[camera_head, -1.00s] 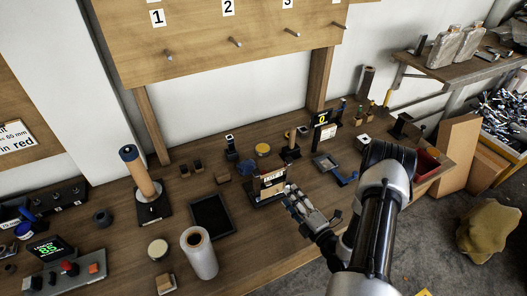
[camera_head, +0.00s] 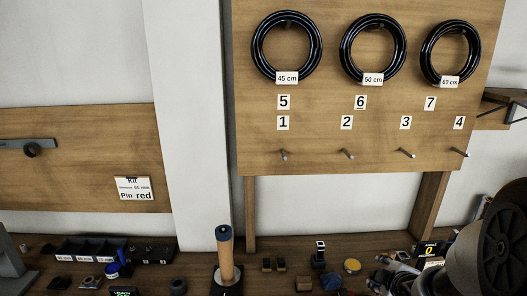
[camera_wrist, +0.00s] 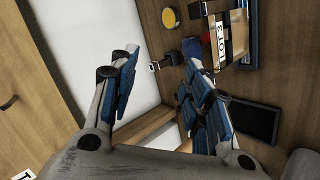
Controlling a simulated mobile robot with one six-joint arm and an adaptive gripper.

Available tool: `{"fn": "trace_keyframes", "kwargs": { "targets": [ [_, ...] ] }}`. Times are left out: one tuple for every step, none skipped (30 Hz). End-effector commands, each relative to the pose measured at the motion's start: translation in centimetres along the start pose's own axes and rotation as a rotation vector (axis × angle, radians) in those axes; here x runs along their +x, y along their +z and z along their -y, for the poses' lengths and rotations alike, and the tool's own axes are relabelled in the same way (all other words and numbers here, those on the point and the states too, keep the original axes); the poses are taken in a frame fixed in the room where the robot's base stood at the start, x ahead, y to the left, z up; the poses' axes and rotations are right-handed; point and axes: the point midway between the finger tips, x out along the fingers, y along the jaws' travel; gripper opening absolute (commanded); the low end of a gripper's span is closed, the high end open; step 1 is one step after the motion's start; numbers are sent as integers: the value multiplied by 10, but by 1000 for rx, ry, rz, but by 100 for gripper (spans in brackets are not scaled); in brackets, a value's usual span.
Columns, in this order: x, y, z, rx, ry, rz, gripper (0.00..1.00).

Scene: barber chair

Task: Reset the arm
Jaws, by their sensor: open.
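My gripper (camera_wrist: 160,95) is open in the wrist view, its two blue-padded fingers spread wide with nothing between them. In the head view my gripper (camera_head: 390,277) shows at the lower right, partly cut off by the bottom edge, above the bench. My arm rises beside it at the right edge. In the wrist view, a wooden holder with a "LOT 3" label (camera_wrist: 238,35) stands beyond the right finger, and I see no contact with it.
A pegboard (camera_head: 370,120) holds three black rings above a row of empty numbered pegs. The workbench (camera_head: 200,262) below carries an upright wooden roller (camera_head: 225,255), small blocks, a yellow disc (camera_head: 352,266) and a parts tray (camera_head: 90,249). A dark flat tray (camera_wrist: 254,120) lies near my right finger.

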Motion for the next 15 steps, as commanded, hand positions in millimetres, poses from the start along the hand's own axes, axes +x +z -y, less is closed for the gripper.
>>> {"fn": "trace_keyframes", "kwargs": {
  "targets": [
    [-22, -11, -8, 56, -5, 25, 44],
    [-34, -15, -8, 101, -16, 46, 44],
    [-51, -21, -9, 161, -28, 70, 44],
    [-64, -25, -8, 207, -38, 88, 44],
    [-77, -29, -6, 255, -49, 105, 44],
    [-95, -34, -2, 319, -63, 126, 44],
    [-108, -38, 1, 369, -74, 141, 44],
    [-122, -42, 6, 417, -87, 155, 44],
    [-141, -47, 13, 483, -104, 173, 44],
    [-154, -50, 19, 533, -118, 186, 44],
    [-168, -54, 26, 581, -133, 198, 44],
    [-187, -59, 36, 647, -155, 214, 44],
    [-201, -62, 44, 695, -173, 226, 44],
    [-214, -65, 53, 741, -191, 236, 44],
    [-231, -68, 65, 799, -217, 251, 44]
  ]
}}
